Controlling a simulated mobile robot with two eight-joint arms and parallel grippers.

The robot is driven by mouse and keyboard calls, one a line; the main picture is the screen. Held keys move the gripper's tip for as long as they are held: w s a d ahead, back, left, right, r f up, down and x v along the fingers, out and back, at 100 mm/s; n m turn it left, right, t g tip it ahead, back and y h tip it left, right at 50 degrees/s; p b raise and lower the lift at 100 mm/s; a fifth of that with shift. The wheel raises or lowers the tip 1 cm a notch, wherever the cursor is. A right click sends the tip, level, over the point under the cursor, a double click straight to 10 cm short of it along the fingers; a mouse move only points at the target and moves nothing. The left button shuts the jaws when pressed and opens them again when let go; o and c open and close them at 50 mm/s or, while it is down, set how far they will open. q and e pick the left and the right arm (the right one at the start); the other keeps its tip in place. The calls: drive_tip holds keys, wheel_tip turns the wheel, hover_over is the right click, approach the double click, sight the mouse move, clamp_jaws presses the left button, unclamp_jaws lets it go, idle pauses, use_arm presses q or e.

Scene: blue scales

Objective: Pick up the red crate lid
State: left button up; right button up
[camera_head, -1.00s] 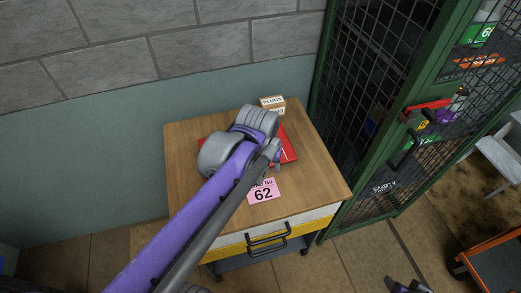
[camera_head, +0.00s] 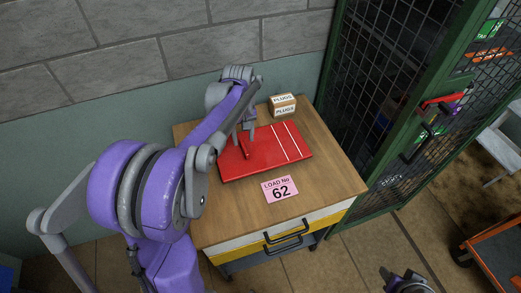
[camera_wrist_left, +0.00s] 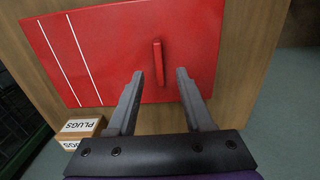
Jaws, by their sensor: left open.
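The red crate lid (camera_head: 270,155) lies flat on the wooden top of a small cabinet, with two white stripes near its right end and a raised red handle bar (camera_head: 243,147) near its left part. In the left wrist view the lid (camera_wrist_left: 120,35) fills much of the picture, and its handle (camera_wrist_left: 158,63) stands between and just beyond the fingertips. My left gripper (camera_head: 246,134) is open and empty above the lid's back edge, close to the handle. My right gripper (camera_head: 405,283) shows only in part at the bottom edge, and its jaws are unclear.
A PLUGS box (camera_head: 283,105) stands on the cabinet top (camera_head: 335,180) behind the lid. A green mesh cage (camera_head: 385,150) stands close on the right, a block wall (camera_head: 130,60) behind.

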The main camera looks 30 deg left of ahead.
sight(244, 147)
use_arm(q)
drive_tip(key=f, duration=0.4)
drive_tip(key=shift+w+f, duration=0.2)
drive_tip(key=shift+f, duration=0.2)
drive_tip(key=shift+s, duration=0.1)
clamp_jaws()
idle(0.9)
